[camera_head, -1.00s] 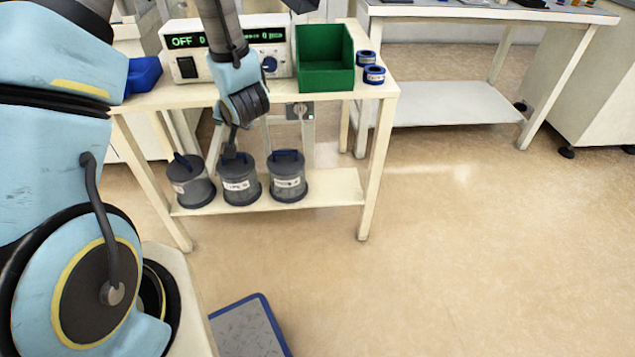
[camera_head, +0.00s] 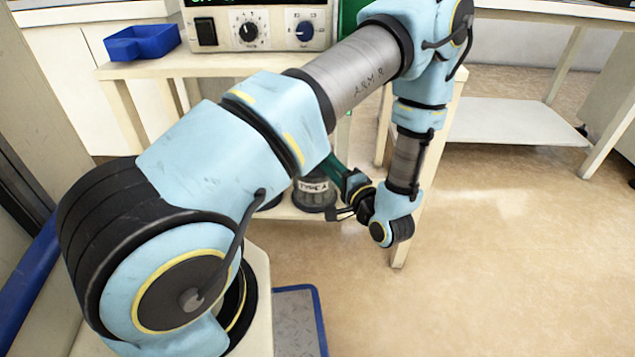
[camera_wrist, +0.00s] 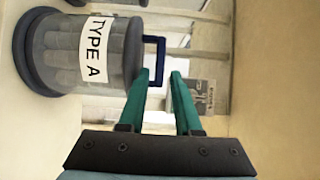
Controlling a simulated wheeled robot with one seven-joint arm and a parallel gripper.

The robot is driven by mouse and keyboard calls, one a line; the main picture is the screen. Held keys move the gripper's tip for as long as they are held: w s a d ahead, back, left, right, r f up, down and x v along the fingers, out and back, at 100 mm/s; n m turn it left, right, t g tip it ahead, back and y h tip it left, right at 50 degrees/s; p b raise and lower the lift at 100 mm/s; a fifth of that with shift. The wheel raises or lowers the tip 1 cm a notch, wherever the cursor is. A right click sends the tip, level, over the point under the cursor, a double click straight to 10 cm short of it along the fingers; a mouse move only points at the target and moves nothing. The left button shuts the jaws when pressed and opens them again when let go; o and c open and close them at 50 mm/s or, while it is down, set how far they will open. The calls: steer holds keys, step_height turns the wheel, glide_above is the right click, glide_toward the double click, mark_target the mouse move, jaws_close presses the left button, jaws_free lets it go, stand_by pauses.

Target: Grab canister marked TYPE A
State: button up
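The TYPE A canister (camera_head: 314,196) is a clear-grey drum with dark rims and a white label. It stands on the lower shelf (camera_head: 290,211) of the cream bench, its top hidden behind my arm in the head view. In the wrist view the canister (camera_wrist: 80,58) lies sideways in the picture at upper left, its blue handle (camera_wrist: 161,54) pointing right. My gripper (camera_wrist: 159,76) has two green fingers, apart and empty. Their tips are close to the handle, which appears just ahead of the gap; contact cannot be told. In the head view my gripper (camera_head: 335,166) is partly covered by my arm.
A blue bin (camera_head: 142,43) and a control unit with dials (camera_head: 262,27) sit on the bench top. Another canister's dark base (camera_head: 270,203) shows beside TYPE A, mostly hidden by my arm. Open floor lies further right.

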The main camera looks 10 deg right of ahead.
steer(key=b+x, duration=0.1)
steer(key=x, duration=0.6)
steer(key=shift+s, duration=0.1)
jaws_close()
stand_by(1.3)
